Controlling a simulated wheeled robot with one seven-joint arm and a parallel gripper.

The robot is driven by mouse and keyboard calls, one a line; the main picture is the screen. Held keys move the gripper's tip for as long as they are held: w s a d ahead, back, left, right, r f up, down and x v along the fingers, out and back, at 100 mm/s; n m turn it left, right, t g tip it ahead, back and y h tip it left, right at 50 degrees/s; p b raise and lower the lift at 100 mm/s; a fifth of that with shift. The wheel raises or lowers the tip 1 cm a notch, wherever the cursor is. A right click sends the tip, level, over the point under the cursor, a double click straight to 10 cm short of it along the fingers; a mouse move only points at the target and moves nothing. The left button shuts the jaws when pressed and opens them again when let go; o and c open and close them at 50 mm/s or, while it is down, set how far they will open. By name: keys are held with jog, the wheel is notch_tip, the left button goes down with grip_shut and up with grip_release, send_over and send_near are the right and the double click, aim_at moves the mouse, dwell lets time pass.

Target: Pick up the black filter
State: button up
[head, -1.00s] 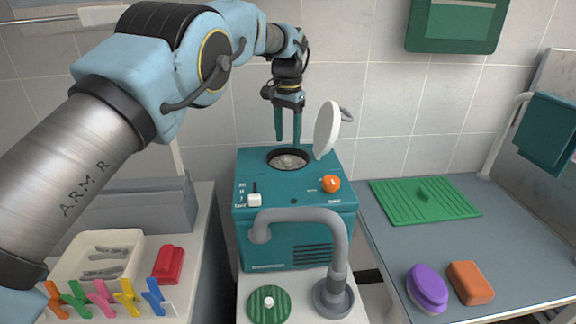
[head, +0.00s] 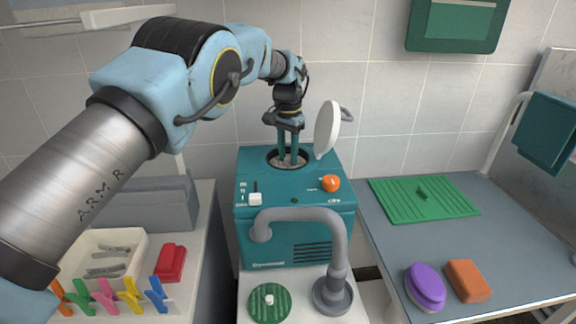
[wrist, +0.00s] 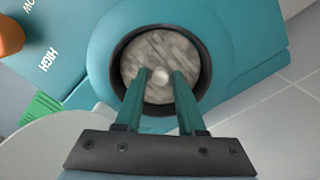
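The teal machine (head: 295,222) has a round opening in its top with a dark rim. Inside it sits a round disc matted with grey lint, with a small pale knob at its centre, seen in the wrist view (wrist: 140,52); I take this as the black filter, though the lint hides its colour. My gripper (head: 288,163) points down into the opening. In the wrist view my fingertips (wrist: 160,74) stand on either side of the knob, with narrow gaps showing. My gripper is open and holds nothing.
The white lid (head: 327,129) stands open beside the opening. A grey hose (head: 300,214) arches in front of the machine. A green ridged disc with a white knob (head: 270,306) lies at the front. An orange dial (head: 330,183) sits on the machine's top.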

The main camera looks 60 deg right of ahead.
grip_shut()
jog(key=shift+r, duration=0.1)
dwell(0.3)
